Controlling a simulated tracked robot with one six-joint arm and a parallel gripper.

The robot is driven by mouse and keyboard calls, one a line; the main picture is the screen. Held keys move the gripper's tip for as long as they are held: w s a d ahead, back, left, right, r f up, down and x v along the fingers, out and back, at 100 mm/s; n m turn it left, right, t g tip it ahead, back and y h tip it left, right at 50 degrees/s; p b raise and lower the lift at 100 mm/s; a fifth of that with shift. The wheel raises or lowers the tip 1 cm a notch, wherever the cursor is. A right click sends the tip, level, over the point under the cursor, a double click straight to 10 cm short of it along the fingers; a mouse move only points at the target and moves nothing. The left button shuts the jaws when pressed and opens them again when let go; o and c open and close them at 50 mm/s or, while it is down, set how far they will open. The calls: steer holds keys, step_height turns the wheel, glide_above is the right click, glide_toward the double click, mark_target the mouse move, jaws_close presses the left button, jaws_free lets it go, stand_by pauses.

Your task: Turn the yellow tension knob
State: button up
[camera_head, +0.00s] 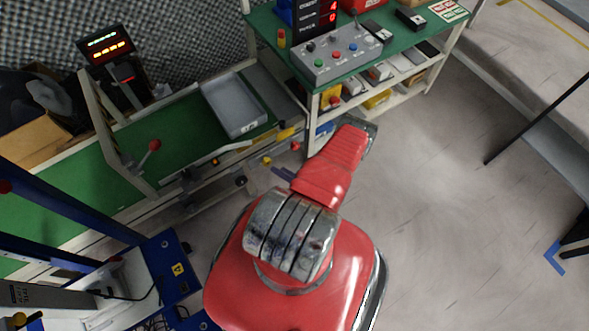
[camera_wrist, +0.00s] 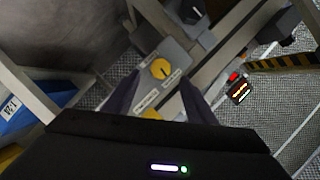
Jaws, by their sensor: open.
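The yellow tension knob (camera_wrist: 160,69) is a round dial with a dark mark, on a grey labelled plate (camera_wrist: 176,54) in the wrist view. My gripper (camera_wrist: 159,98) is open, with its two dark purple fingers apart on either side of the plate's lower part. The knob shows between and just beyond the fingertips, and nothing is held. Whether the fingers touch anything cannot be told. In the head view my gripper (camera_head: 283,174) is partly hidden by my red arm, beside the conveyor edge. A small yellow piece (camera_head: 267,160) close to it looks like the knob.
A green conveyor (camera_head: 150,170) with a grey tray (camera_head: 235,105) runs along the left. A red-balled lever (camera_head: 154,145) stands at its side. A green bench (camera_head: 400,45) carries a grey button box (camera_head: 335,55). Open floor (camera_head: 430,200) lies to the right.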

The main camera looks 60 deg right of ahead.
steer(key=v, duration=0.6)
steer(key=shift+s, duration=0.4)
steer(key=shift+a, duration=0.1)
stand_by(0.4)
